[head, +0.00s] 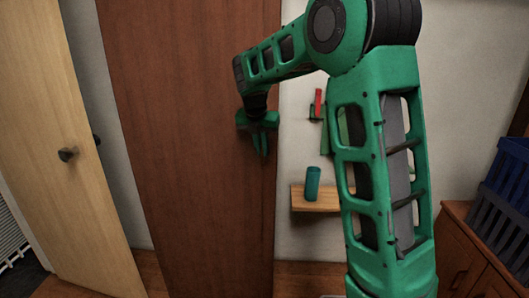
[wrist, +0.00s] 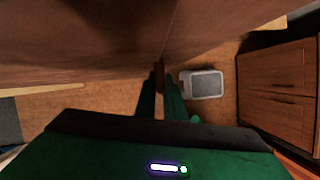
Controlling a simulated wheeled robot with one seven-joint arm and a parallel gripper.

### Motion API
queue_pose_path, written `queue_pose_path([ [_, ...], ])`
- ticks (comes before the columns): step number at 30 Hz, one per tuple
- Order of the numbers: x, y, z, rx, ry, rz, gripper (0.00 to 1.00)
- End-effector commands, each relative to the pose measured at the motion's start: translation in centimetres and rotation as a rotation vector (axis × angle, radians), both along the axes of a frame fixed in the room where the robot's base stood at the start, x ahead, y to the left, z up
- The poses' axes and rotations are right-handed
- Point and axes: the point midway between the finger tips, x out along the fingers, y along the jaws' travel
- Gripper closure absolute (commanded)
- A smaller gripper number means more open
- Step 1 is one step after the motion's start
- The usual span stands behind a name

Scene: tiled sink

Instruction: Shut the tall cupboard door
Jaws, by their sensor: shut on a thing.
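The tall cupboard door (head: 185,130) is a dark reddish-brown wooden panel filling the middle of the head view. Its brown face also spans the top of the wrist view (wrist: 80,40). My gripper (head: 262,150) is at the right part of this panel, near its right edge. In the wrist view my gripper's fingers (wrist: 160,92) are close together on a small brown piece, seemingly the door handle (wrist: 160,74), which they mostly hide. How far the door stands open cannot be told.
A pale wooden door (head: 65,150) with a dark knob stands at left. A small shelf (head: 315,206) holds a teal cylinder (head: 312,184). Blue crates (head: 505,190) sit on a low brown cabinet (head: 465,255) at right. A grey bin (wrist: 203,84) stands on the wooden floor.

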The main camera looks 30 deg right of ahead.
Motion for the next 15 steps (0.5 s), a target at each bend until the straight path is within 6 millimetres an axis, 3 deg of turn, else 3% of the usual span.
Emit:
queue_pose_path([
  [1, 0.73, -0.11, 0.32, -0.005, -0.018, 0.004, 1.0],
  [11, 0.93, -0.06, 0.35, -0.005, -0.02, 0.005, 1.0],
  [12, 0.93, -0.07, 0.36, -0.005, -0.02, 0.005, 0.88],
  [13, 0.92, -0.09, 0.35, -0.006, -0.02, 0.005, 0.83],
  [15, 0.88, -0.12, 0.33, -0.006, -0.02, 0.004, 0.83],
])
